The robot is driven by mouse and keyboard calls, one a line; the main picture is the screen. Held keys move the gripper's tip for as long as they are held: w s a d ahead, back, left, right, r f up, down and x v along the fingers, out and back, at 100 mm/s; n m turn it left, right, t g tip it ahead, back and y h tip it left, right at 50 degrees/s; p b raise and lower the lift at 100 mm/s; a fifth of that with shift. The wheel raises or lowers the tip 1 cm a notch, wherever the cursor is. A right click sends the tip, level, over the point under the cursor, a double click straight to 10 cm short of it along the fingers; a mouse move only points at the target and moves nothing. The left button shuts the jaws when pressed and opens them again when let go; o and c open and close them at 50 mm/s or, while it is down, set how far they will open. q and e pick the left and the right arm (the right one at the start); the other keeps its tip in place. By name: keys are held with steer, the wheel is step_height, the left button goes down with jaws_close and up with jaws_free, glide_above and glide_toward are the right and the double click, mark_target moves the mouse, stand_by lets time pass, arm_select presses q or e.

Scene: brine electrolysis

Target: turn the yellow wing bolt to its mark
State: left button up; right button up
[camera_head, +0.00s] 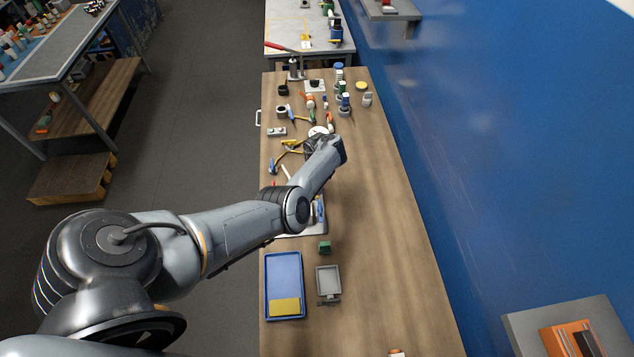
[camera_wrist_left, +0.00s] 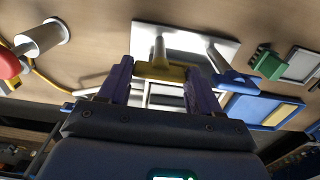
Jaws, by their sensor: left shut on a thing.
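A yellow wing bolt (camera_wrist_left: 160,71) shows in the left wrist view, in front of a pale plate (camera_wrist_left: 186,40) with metal posts. My left gripper (camera_wrist_left: 158,84) has its two purple fingers on either side of the yellow piece and is shut on it. A blue piece (camera_wrist_left: 232,76) is on another post to the right. In the head view, the plate (camera_head: 316,229) is partly covered by my left arm, which hides the yellow wing bolt and gripper. The bolt's mark cannot be made out. My right gripper is in neither view.
A green block (camera_head: 325,247) sits beside the plate, with a blue tray (camera_head: 269,290) and a grey tray (camera_head: 328,279) at the near end. Several tools and jars (camera_head: 342,100) crowd the bench's far end. The right side of the wooden bench (camera_head: 385,230) is clear.

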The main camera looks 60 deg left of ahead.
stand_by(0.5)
arm_select(q)
steer(key=o, duration=1.1)
steer(key=shift+c, duration=0.2)
step_height(320, 180, up, 11)
steer(key=p, duration=0.3)
steer(key=shift+a+f, duration=0.1)
steer(key=shift+f, duration=0.05)
